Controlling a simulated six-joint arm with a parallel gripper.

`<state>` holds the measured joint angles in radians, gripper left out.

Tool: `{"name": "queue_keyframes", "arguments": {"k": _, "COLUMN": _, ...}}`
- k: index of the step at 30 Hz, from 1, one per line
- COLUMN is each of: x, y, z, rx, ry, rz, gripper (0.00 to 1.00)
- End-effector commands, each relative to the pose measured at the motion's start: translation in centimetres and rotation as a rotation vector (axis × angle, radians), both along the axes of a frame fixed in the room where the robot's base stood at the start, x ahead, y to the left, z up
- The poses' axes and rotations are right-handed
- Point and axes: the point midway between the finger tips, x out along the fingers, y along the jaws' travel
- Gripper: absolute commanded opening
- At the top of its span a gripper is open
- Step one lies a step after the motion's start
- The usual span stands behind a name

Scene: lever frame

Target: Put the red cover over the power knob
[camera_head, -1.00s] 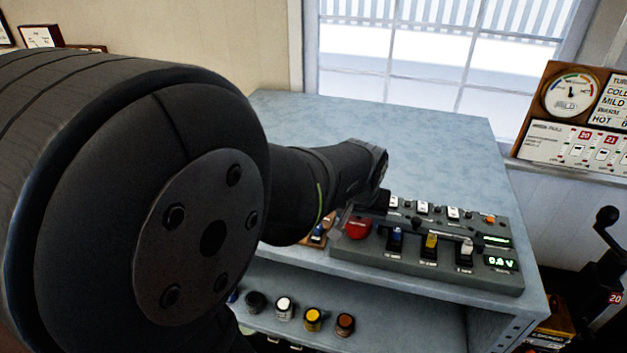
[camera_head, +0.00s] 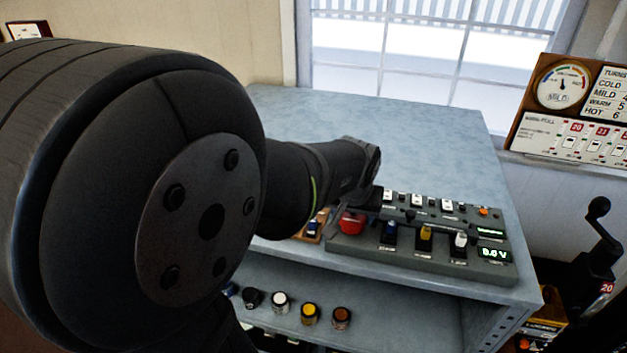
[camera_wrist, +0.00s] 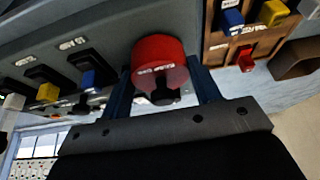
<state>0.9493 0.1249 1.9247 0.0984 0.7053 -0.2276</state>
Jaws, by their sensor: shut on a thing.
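The red cover (camera_head: 352,223) is a round red cap with a pale label. It is at the left end of the grey control panel (camera_head: 345,248). In the wrist view the red cover (camera_wrist: 158,58) sits between the two fingers of my gripper (camera_wrist: 161,75), which is shut on it. A small black knob-like part (camera_wrist: 163,93) shows at the cover's near side; I cannot tell whether it belongs to the cover or the panel. The cover appears against the panel face, but contact is unclear. No separate power knob can be made out.
The panel carries blue, yellow and white levers (camera_head: 426,236) right of the cover. A wooden block with switches (camera_head: 313,228) is close on the left. Several coloured knobs (camera_head: 310,314) line the lower shelf. The bench top (camera_head: 420,140) behind is clear.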

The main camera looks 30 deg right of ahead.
Motion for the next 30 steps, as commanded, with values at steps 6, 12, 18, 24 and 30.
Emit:
{"name": "queue_keyframes", "arguments": {"k": 6, "x": 0.00, "y": 0.00, "z": -0.25, "rx": 0.000, "ry": 0.000, "rz": 0.000, "gripper": 0.35}}
{"name": "queue_keyframes", "arguments": {"k": 12, "x": 0.00, "y": 0.00, "z": -0.24, "rx": 0.000, "ry": 0.000, "rz": 0.000, "gripper": 0.35}}
{"name": "queue_keyframes", "arguments": {"k": 18, "x": 0.00, "y": 0.00, "z": -0.34, "rx": 0.000, "ry": 0.000, "rz": 0.000, "gripper": 0.35}}
{"name": "queue_keyframes", "arguments": {"k": 24, "x": 0.00, "y": -0.01, "z": -0.66, "rx": -0.001, "ry": -0.001, "rz": 0.000, "gripper": 0.35}}
{"name": "queue_keyframes", "arguments": {"k": 30, "x": 0.01, "y": 0.00, "z": -0.67, "rx": -0.001, "ry": -0.001, "rz": 0.000, "gripper": 0.35}}
